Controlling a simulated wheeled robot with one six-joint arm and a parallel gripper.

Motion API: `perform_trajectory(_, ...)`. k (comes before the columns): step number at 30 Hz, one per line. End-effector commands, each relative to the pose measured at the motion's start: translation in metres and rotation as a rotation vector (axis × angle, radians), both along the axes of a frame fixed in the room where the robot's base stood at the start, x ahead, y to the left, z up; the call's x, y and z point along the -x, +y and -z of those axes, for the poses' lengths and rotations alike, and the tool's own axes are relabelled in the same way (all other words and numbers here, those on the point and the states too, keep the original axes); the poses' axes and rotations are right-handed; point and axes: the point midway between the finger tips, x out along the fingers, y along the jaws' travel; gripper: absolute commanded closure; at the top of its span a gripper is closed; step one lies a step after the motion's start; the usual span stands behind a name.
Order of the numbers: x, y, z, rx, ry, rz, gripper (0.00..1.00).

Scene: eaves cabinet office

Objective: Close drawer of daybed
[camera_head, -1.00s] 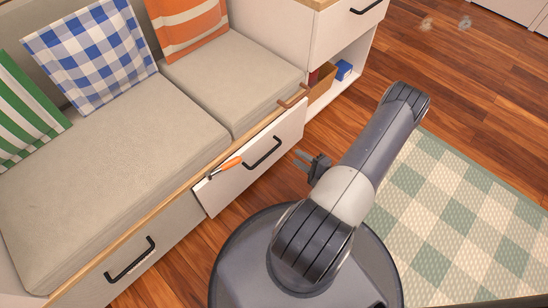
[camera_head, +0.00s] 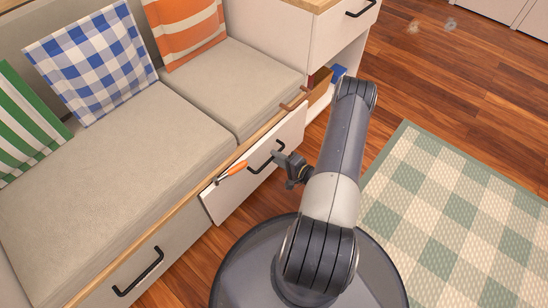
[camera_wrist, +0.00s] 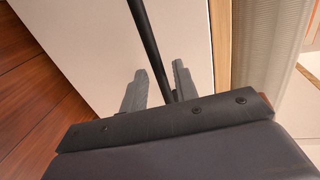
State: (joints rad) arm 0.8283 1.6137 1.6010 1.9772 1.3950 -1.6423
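The daybed (camera_head: 120,165) has a white-fronted drawer (camera_head: 240,192) that stands a little way out from the frame. Its black bar handle (camera_head: 254,169) also shows in the wrist view (camera_wrist: 143,32). The inside of the drawer is mostly hidden by the seat and front.
An orange-handled tool (camera_head: 236,169) lies at the drawer's top edge. A second drawer with a black handle (camera_head: 140,271) is at lower left. A white cabinet (camera_head: 335,35) stands at the back right. A green checked rug (camera_head: 450,220) covers the floor at right.

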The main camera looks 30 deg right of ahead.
Motion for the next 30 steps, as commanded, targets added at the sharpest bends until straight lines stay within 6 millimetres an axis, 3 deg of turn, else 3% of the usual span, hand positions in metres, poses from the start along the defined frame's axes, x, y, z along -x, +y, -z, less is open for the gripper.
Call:
perform_trajectory(6, -0.017, 0.007, 0.005, 0.0, 0.0, -0.001, 0.72)
perform_trajectory(17, -0.02, 0.007, 0.004, -0.001, 0.0, 0.001, 0.72)
perform_trajectory(27, -0.02, 0.007, 0.004, -0.001, 0.0, 0.001, 1.0)
perform_trajectory(30, -0.02, 0.007, 0.004, -0.001, 0.0, 0.001, 1.0)
